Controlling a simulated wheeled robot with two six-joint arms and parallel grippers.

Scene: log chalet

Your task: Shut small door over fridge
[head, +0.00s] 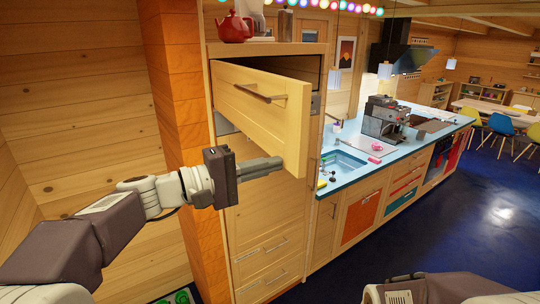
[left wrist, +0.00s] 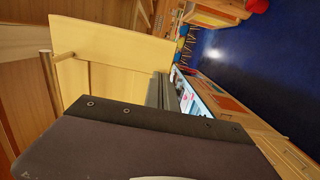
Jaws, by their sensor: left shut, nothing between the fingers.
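The small door (head: 280,121) is a light wooden panel with a bar handle (head: 260,95), high on the tall wooden cabinet (head: 266,225). It stands ajar: its left edge is near the cabinet and its right edge juts out. Dark space shows above and behind it. My left gripper (head: 281,163) is shut and empty, its tips overlapping the door's lower edge in the head view. I cannot tell whether they touch. In the left wrist view the door (left wrist: 112,47) stands just beyond the gripper (left wrist: 162,90). My right gripper is out of view.
A red teapot (head: 235,28) stands on top of the cabinet. An orange post (head: 181,100) and log wall border it on the left. A blue counter (head: 345,172) with a sink and coffee machine (head: 384,118) runs right. The dark blue floor (head: 480,220) is open at right.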

